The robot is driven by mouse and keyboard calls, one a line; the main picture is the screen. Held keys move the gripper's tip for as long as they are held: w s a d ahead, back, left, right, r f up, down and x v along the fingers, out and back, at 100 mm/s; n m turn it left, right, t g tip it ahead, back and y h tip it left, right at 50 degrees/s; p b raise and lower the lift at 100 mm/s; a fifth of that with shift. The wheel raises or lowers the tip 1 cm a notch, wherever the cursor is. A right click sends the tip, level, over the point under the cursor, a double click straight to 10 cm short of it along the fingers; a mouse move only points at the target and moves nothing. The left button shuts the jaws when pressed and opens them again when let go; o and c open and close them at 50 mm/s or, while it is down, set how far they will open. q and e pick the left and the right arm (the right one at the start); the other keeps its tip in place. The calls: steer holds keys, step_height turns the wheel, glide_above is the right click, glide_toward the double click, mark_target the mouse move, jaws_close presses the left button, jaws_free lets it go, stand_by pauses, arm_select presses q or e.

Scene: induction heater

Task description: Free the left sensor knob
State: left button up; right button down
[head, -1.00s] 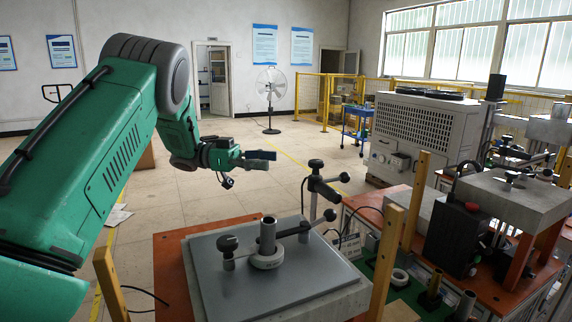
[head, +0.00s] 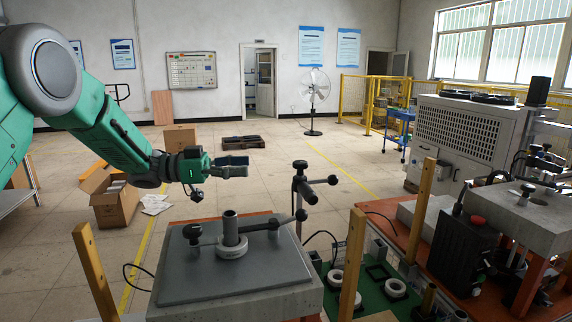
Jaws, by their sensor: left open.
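A grey plate (head: 290,268) on a concrete block carries a metal cylinder in a white ring (head: 231,240). A short post with a black knob (head: 193,232) stands on the plate, left of the ring. A thin rod with a dark ball end (head: 274,224) reaches from the right toward the cylinder. I cannot tell for sure which knob is the left sensor knob. My left gripper (head: 247,166) is open and empty, in the air above and behind the plate, apart from every knob. My right gripper is not in view.
Wooden posts (head: 352,262) rise on both sides of the plate. A black box with a red button (head: 462,245) and a second concrete block (head: 525,209) stand at right. White rings (head: 395,287) lie on a green board. Open floor lies behind the plate.

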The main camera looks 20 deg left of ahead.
mark_target(301, 162)
arm_select(q)
steer(key=x, duration=0.9)
steer(key=p+x, duration=0.1)
steer(key=x, duration=0.3)
steer(key=shift+s+d+r, duration=0.1)
steer(key=shift+s+d, duration=0.2)
steer(key=shift+w+a, duration=0.15)
steer(key=shift+w, duration=0.05)
steer(key=shift+a, duration=0.3)
steer(key=shift+d, duration=0.5)
jaws_close()
steer(key=shift+d, duration=0.15)
